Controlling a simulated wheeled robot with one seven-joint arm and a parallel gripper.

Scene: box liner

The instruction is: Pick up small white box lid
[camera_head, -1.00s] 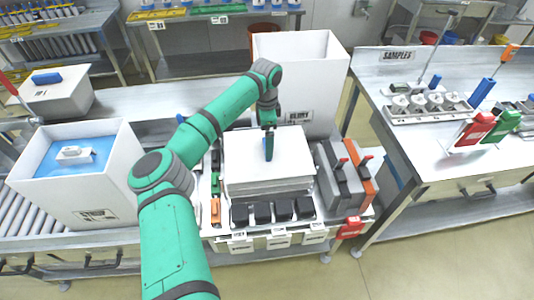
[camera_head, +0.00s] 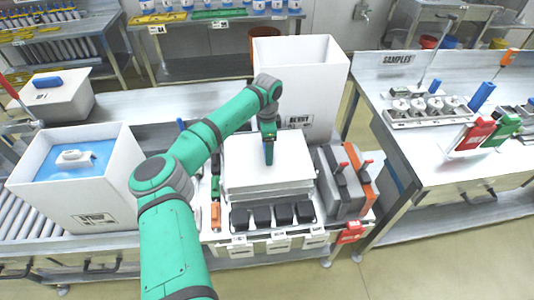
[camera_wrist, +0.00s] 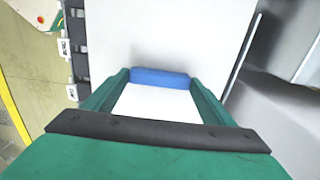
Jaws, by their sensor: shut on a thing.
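A small white box lid (camera_head: 245,160) lies flat at the top of a stack of white sheets in the middle of the work table. My gripper (camera_head: 268,161) points down over the lid's middle. In the wrist view my gripper (camera_wrist: 160,83) has its green fingers at the two ends of the lid's blue handle (camera_wrist: 160,78), shut on it. The white lid top (camera_wrist: 155,35) spreads beyond the handle. In the head view the fingers mostly hide the handle. I cannot tell whether the lid is clear of the stack.
An open white box (camera_head: 83,205) with blue contents stands at left. A tall white bin (camera_head: 300,80) stands behind the lid. Black containers (camera_head: 263,216) line the front, and grey and orange holders (camera_head: 350,180) stand close at right. A side table (camera_head: 470,160) is further right.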

